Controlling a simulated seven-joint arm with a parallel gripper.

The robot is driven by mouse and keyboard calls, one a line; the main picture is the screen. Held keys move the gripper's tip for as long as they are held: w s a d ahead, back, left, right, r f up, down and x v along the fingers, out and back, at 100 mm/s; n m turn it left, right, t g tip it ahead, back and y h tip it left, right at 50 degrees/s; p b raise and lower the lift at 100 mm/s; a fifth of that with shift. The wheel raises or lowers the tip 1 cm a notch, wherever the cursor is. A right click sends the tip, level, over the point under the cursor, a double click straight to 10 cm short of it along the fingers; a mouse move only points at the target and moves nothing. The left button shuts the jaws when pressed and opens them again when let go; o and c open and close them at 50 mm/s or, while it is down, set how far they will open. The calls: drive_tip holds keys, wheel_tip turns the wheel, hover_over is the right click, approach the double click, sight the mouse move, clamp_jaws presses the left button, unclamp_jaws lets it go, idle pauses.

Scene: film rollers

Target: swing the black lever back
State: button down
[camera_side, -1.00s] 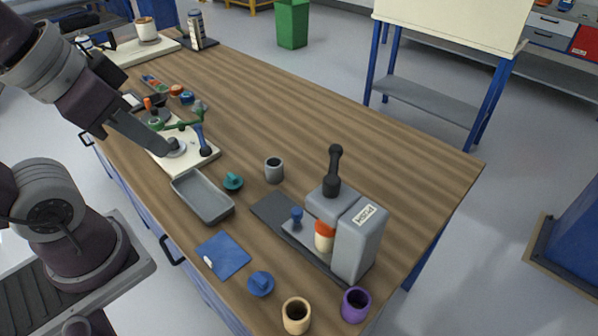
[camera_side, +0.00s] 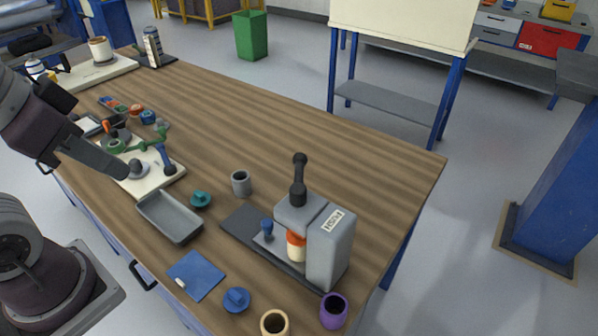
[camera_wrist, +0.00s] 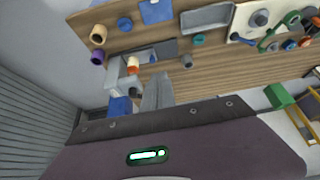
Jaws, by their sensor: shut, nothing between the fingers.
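The black lever (camera_side: 298,177) stands almost upright on top of a grey press (camera_side: 331,248) on the table, with a round knob at its upper end. An orange and cream piece (camera_side: 297,246) sits under the press head. My gripper (camera_side: 126,176) is at the left in the side view, over or beside a white board and well away from the lever. In the wrist view my gripper (camera_wrist: 158,78) is shut and empty, its fingers overlapping the tabletop in the picture. The press (camera_wrist: 122,76) shows there left of the fingers; the lever is hard to make out.
A grey tray (camera_side: 169,218), a grey cup (camera_side: 241,183) and a teal knob (camera_side: 200,199) stand between my gripper and the press. The white board (camera_side: 150,183) carries green and blue linkage parts. Tan (camera_side: 275,323) and purple (camera_side: 334,311) cups are near the front.

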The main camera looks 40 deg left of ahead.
idle(0.3)
drive_tip(key=c, duration=1.8)
unclamp_jaws()
drive_tip(key=shift+w+r, duration=0.1)
drive_tip(key=shift+c, duration=0.2)
drive_tip(key=o, duration=0.7)
drive_tip(key=shift+n+g, duration=0.5)
drive_tip(key=w, duration=0.2)
drive_tip(key=w+r, duration=0.1)
drive_tip(key=w, duration=0.1)
drive_tip(key=w+d+r, duration=0.1)
drive_tip(key=w, duration=0.1)
drive_tip(key=shift+r, duration=0.15)
drive_tip(key=shift+o, duration=0.2)
drive_tip(key=w+d+n+g+h, duration=0.1)
drive_tip(key=w+d, duration=0.1)
drive_tip(key=w, duration=0.9)
drive_tip(key=shift+d+f+n+g, duration=0.2)
drive_tip(key=shift+f+n+g, duration=0.1)
drive_tip(key=shift+f+g, duration=0.1)
drive_tip(key=n+g+h, duration=0.1)
drive_tip(key=n+g, duration=0.1)
hover_over(298, 154)
drive_tip(key=a, duration=0.1)
wheel_tip(298, 154, down, 8)
drive_tip(key=f, duration=0.6)
drive_tip(key=shift+d+f, duration=0.25)
drive_tip(key=shift+d, duration=0.15)
drive_tip(key=shift+f, duration=0.3)
drive_tip(key=shift+c, duration=0.4)
